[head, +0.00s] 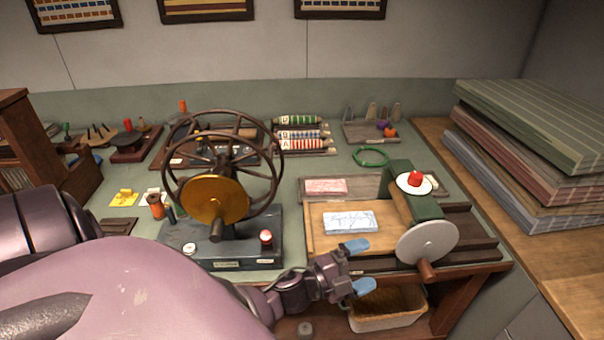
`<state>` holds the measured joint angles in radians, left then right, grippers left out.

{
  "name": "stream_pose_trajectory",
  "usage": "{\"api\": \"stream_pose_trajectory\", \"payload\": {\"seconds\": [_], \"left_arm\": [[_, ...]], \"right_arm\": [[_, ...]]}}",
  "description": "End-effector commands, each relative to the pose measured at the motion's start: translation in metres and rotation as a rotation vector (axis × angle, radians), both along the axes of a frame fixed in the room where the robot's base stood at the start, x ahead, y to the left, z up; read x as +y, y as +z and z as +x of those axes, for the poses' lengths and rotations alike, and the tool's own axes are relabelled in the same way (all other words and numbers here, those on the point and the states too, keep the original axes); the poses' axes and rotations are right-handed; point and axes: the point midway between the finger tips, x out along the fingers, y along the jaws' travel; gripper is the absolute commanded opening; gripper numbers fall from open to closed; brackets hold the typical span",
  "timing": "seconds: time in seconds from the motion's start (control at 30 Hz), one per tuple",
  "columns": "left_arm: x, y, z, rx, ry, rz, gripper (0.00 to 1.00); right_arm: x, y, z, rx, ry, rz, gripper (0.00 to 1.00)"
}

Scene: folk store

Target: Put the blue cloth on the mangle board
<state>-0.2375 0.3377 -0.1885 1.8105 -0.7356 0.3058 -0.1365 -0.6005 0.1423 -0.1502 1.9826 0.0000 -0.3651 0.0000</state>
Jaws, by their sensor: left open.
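A small pale cloth with blue markings (351,222) lies flat on a light wooden board (323,241), which I take for the mangle board. The board sits on the bed of a machine with a green roller block (407,193), left of its grey crank disc (427,243). My left gripper (359,266) is open, its blue fingertips apart, with nothing visible between them. It is in front of the board's near edge, and its upper fingertip shows just below the cloth. Whether it touches the board I cannot tell. My right gripper is not in view.
A spoked wheel machine (222,180) stands left of the board. A red patterned cloth (325,186) lies behind the board. A basket (388,308) sits below the table edge. Striped stacks (530,150) stand on the right counter. A green ring (370,157) lies on the table.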

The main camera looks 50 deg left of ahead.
Motion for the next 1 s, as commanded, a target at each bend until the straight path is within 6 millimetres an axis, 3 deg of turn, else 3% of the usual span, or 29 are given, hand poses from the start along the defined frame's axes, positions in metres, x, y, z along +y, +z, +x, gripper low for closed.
{"api": "stream_pose_trajectory", "payload": {"seconds": [0.2, 0.3, 0.47, 0.6, 1.0], "left_arm": [[0.037, -0.06, -0.066, 0.409, 0.372, -0.5, 0.97], [0.042, -0.086, -0.098, 0.577, 0.498, -0.684, 0.97], [0.04, -0.11, -0.135, 0.757, 0.613, -0.868, 0.97], [0.038, -0.117, -0.147, 0.813, 0.644, -0.925, 0.97], [0.038, -0.118, -0.147, 0.815, 0.644, -0.925, 0.97]], "right_arm": [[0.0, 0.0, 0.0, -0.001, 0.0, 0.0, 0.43], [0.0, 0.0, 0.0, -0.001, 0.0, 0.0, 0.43], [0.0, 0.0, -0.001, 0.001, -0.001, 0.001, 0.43], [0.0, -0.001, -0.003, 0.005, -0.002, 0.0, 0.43], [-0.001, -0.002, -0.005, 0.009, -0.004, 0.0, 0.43]]}}
